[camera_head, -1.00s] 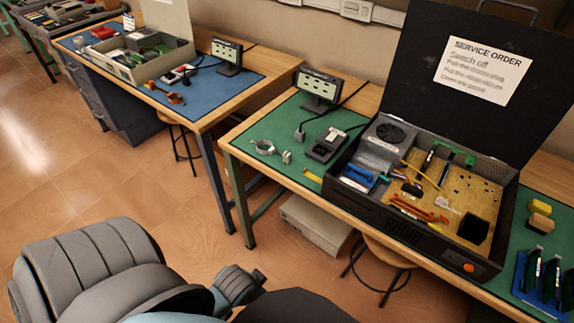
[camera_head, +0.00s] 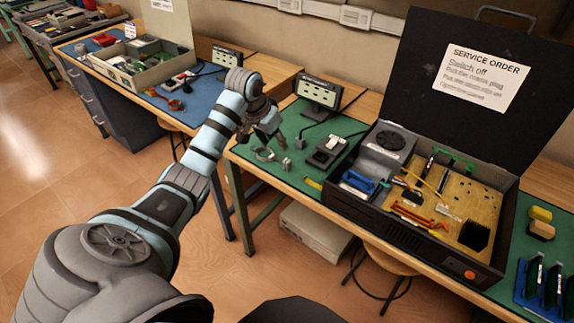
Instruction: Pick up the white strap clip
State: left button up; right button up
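A pale ring-shaped clip (camera_head: 265,154) that looks like the white strap clip lies on the green mat (camera_head: 293,183) near its left end. A small grey-white piece (camera_head: 287,164) lies just right of it. My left arm reaches in from the lower left, and my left gripper (camera_head: 264,138) hangs over the mat just above and behind the clip, pointing down. Its fingers look spread, with nothing seen between them, and it seems apart from the clip. My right gripper is not in view.
A dark grey device (camera_head: 328,148) with a cable and a small display (camera_head: 319,91) stand close to the right of the gripper. An open black case (camera_head: 398,226) fills the mat's middle. A second bench with a blue mat (camera_head: 196,112) is at left.

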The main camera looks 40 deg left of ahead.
aim_at(287, 160)
pick_arm(q)
jog(key=b+x, duration=0.1)
jog(key=x, duration=0.3)
jog(key=b+x, duration=0.1)
jog(key=x, duration=0.3)
jog(key=b+x, duration=0.1)
jog(key=x, duration=0.3)
jog(key=shift+w+d+f, duration=0.15)
jog(key=shift+d+f, duration=0.15)
jog(key=shift+f, duration=0.1)
jog(key=shift+r, duration=0.1)
jog(key=c, duration=0.9)
